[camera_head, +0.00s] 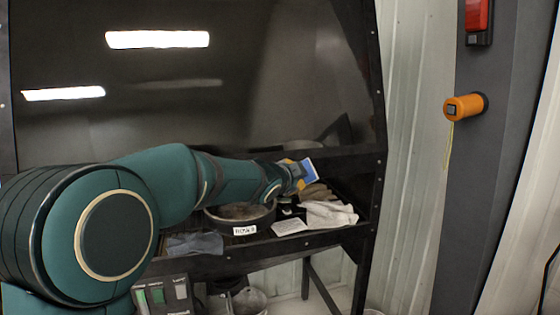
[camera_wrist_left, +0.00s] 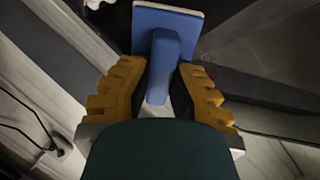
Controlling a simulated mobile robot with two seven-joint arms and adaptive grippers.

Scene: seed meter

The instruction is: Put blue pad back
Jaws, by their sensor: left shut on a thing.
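The blue pad (camera_wrist_left: 165,55) has a flat blue plate with a pale edge and a blue handle. My left gripper (camera_wrist_left: 160,85) is shut on its handle, with a yellow toothed finger on each side. In the head view the pad (camera_head: 309,171) shows small at the end of my left arm, and the left gripper (camera_head: 296,174) is partly hidden there. The pad is held above the right part of the dark bench shelf (camera_head: 290,242). My right gripper is not in view.
A round dark pan (camera_head: 240,217) with a white label sits on the shelf. Right of it are a white card (camera_head: 290,227), a pale cloth (camera_head: 330,214) and brown gloves (camera_head: 316,191). A grey-blue cloth (camera_head: 194,244) lies at left. A dark glossy panel (camera_head: 200,80) rises behind.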

